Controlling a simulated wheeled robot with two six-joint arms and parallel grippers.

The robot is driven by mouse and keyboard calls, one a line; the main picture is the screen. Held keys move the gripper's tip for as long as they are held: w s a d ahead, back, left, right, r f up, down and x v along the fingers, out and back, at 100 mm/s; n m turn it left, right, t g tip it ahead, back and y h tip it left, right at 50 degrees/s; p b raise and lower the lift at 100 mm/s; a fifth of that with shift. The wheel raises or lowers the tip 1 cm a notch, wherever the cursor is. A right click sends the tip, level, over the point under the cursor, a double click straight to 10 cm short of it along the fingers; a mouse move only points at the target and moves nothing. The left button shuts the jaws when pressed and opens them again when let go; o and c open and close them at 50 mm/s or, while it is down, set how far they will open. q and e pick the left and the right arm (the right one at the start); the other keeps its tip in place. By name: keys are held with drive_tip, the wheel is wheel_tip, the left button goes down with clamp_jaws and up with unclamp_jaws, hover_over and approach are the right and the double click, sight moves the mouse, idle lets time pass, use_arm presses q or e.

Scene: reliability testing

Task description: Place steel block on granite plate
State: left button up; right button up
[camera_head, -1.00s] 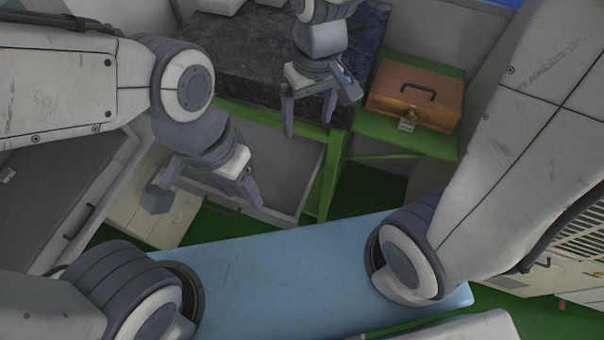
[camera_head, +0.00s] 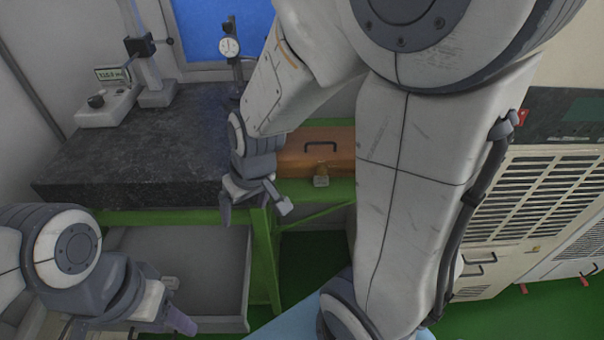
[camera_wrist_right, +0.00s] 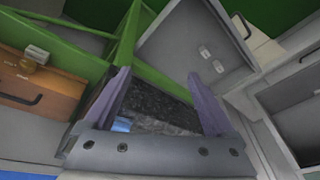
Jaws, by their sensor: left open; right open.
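The granite plate (camera_head: 130,150) is a dark speckled slab on a green frame, at the left in the head view. It also shows between the fingers in the wrist view (camera_wrist_right: 160,107). My right gripper (camera_head: 254,207) is open and empty at the plate's front right corner; its fingers also show in the wrist view (camera_wrist_right: 158,76). My left gripper (camera_head: 135,328) is open, low at the front left, below the plate's front edge. Two small pale blocks (camera_wrist_right: 211,59) lie in the grey tray in the wrist view; I cannot tell whether either is the steel block.
A gauge with a lit display (camera_head: 112,95) and a dial indicator (camera_head: 230,47) stand at the plate's back. An orange case (camera_head: 325,148) is right of it. The grey tray (camera_head: 190,265) is below. My right arm crosses the picture's middle. Vented cabinets (camera_head: 520,210) stand right.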

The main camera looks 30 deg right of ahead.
drive_tip(key=w+d+f+m+t+h+b, duration=0.1)
drive_tip(key=w+d+f+m, duration=0.15)
drive_tip(key=d, duration=0.35)
drive_tip(key=w+d+f+m+h+b, duration=0.1)
drive_tip(key=w+d+f, duration=0.15)
drive_tip(key=d, duration=0.25)
drive_tip(key=m+t+h, duration=0.1)
drive_tip(key=m+h, duration=0.1)
drive_tip(key=m, duration=0.2)
approach(321, 176)
drive_tip(key=b+x, duration=0.2)
drive_tip(key=x, duration=0.1)
drive_tip(key=s+b+x, duration=0.1)
drive_tip(key=shift+w+f, duration=0.15)
drive_tip(key=shift+f, duration=0.4)
drive_tip(key=b+x, duration=0.1)
drive_tip(key=x, duration=0.1)
drive_tip(key=b+x, duration=0.2)
drive_tip(key=x, duration=0.1)
drive_tip(key=shift+w+d+f, duration=0.15)
drive_tip(key=shift+w+d, duration=0.05)
drive_tip(key=shift+w, duration=0.2)
use_arm(q)
wheel_tip(321, 176, down, 9)
drive_tip(key=shift+f, duration=0.15)
use_arm(e)
drive_tip(key=c, duration=1.4)
clamp_jaws()
